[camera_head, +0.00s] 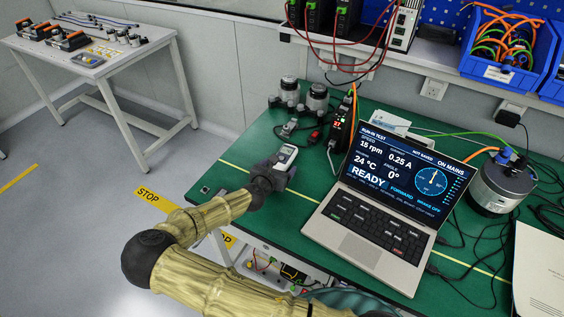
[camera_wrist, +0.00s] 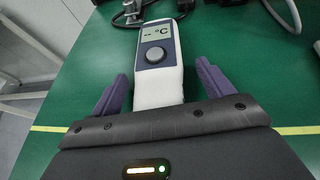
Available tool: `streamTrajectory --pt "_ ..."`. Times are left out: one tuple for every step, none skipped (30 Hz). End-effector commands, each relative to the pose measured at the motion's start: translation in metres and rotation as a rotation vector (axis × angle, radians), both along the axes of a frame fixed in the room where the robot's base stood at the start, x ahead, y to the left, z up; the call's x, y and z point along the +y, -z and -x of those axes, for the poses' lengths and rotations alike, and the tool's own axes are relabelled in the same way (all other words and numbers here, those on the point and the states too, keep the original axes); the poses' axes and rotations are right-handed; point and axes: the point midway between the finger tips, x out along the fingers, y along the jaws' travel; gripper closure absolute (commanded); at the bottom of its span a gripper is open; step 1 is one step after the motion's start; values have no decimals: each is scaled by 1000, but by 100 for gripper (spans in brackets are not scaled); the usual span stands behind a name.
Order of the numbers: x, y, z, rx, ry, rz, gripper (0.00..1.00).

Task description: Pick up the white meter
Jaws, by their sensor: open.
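The white meter (camera_wrist: 158,72) lies on the green bench in the wrist view, with a small screen reading °C and a dark round button. Its far end has a dark edge. It also shows in the head view (camera_head: 285,157), partly covered by my gripper. My gripper (camera_wrist: 160,85) is open, with one purple finger on each side of the meter's near end. The near end of the meter is hidden behind the gripper body.
An open laptop (camera_head: 375,200) stands to the right of the meter. Cylindrical actuators (camera_head: 290,90) and a small black box with a red display (camera_head: 338,128) stand behind it. A larger actuator (camera_head: 500,188) with cables is at the right. The bench's left edge is close to my arm.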

Motion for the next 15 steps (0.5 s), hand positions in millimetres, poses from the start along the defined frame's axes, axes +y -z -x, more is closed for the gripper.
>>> streamTrajectory --pt "0 0 0 0 -1 0 20" --pt "0 0 0 0 0 0 20" --pt "0 0 0 0 0 0 20" --pt "0 0 0 0 0 0 20" --pt "0 0 0 0 0 0 20" --pt "0 0 0 0 0 0 20" --pt "0 0 0 0 0 0 20" --pt "0 0 0 0 0 0 20" --pt "0 0 0 0 0 0 20" --pt "0 0 0 0 0 0 20" --pt "0 0 0 0 0 0 20" --pt "0 0 0 0 0 0 20" --pt "0 0 0 0 0 0 20" --pt "0 0 0 0 0 0 22" --pt "0 0 0 0 0 0 30"
